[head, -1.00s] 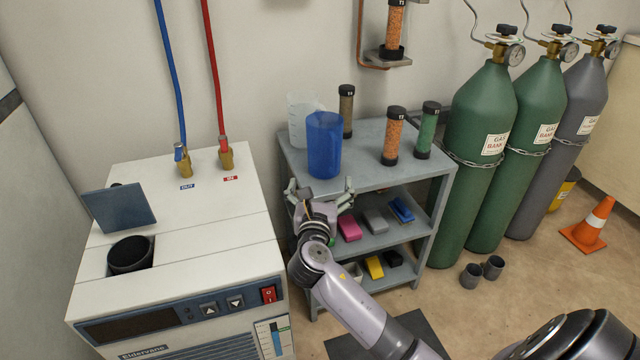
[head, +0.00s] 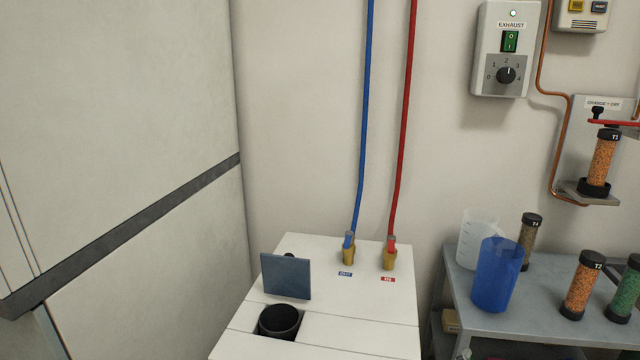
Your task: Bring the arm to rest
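Neither of my grippers can be made out in the head view. A small pale shape shows at the bottom edge by the shelf unit, too cut off to identify. The blue pitcher (head: 497,275) stands upright on the grey shelf unit (head: 458,285), and nothing is seen holding it. The white chiller (head: 345,335) stands to its left with its small lid (head: 286,276) raised and its dark round filler opening (head: 279,321) uncovered.
A clear beaker (head: 474,240) and capped tubes, such as orange T2 (head: 581,285), stand on the shelf top. Blue (head: 366,120) and red (head: 405,120) hoses rise from the chiller. The exhaust control box (head: 506,50) and T1 tube (head: 600,160) are on the wall.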

